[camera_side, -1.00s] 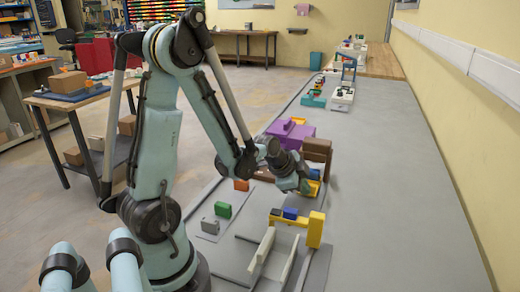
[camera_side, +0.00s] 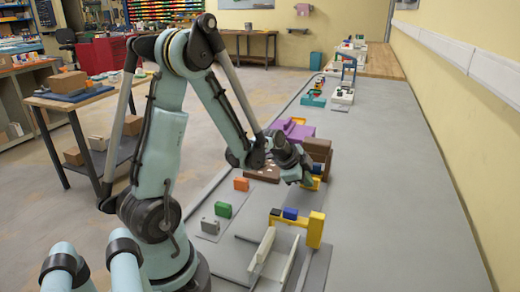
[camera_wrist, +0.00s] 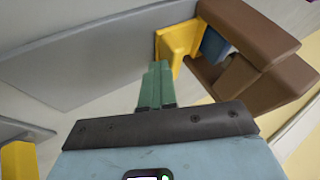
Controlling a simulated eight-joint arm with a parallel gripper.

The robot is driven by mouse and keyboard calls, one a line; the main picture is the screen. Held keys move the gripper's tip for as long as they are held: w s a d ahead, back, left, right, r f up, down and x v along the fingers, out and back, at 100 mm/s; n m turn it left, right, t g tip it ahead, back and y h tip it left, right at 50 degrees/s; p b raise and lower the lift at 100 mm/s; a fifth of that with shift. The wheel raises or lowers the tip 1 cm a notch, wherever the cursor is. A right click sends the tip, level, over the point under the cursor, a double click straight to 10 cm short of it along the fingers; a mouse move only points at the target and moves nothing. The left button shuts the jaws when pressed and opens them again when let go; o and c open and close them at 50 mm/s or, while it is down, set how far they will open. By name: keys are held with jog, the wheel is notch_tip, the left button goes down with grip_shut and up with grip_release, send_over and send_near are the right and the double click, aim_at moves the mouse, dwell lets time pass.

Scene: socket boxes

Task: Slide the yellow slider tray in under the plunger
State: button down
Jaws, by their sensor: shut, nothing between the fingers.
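The yellow slider tray (camera_wrist: 177,42) shows in the wrist view just beyond my fingertips, beside a brown housing (camera_wrist: 262,32). A blue piece (camera_wrist: 214,45) sits between the tray and the housing's brown arms; I cannot tell whether it is the plunger. My gripper (camera_wrist: 158,68) has its green fingers shut and empty, with the tips close to the tray's near face; contact is unclear. In the side view a little of the tray (camera_side: 316,184) shows beside my gripper (camera_side: 308,182), below the brown housing (camera_side: 318,149). My wrist hides part of it.
A purple block-like fixture (camera_side: 290,131) stands left of the brown housing. Nearer stand a yellow fixture (camera_side: 315,230) with a blue block, pale rails (camera_side: 272,255), and green (camera_side: 223,211) and orange (camera_side: 241,184) blocks. The grey bench on the right is clear.

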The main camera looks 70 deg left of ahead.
jog(key=s+d, duration=0.2)
jog(key=shift+s+d, duration=0.35)
jog(key=v, duration=0.2)
jog(key=shift+s+r, duration=0.2)
jog(key=shift+s, duration=0.05)
jog(key=shift+a+v, duration=0.25)
jog(key=shift+v, duration=3.35)
jog(key=d+r+n, duration=0.1)
jog(key=d+n, duration=0.1)
jog(key=d, duration=0.2)
jog(key=s+d+r+n, duration=0.1)
jog(key=d+n, duration=0.1)
jog(key=d, duration=0.2)
jog(key=s+d+r+n, duration=0.1)
jog(key=d+n, duration=0.1)
jog(key=d, duration=0.2)
jog(key=shift+s+n+h, duration=0.1)
jog(key=shift+n+h, duration=0.3)
jog(key=shift+s+d+r+n, duration=0.25)
jog(key=shift+d+n, duration=0.2)
jog(key=shift+n, duration=0.05)
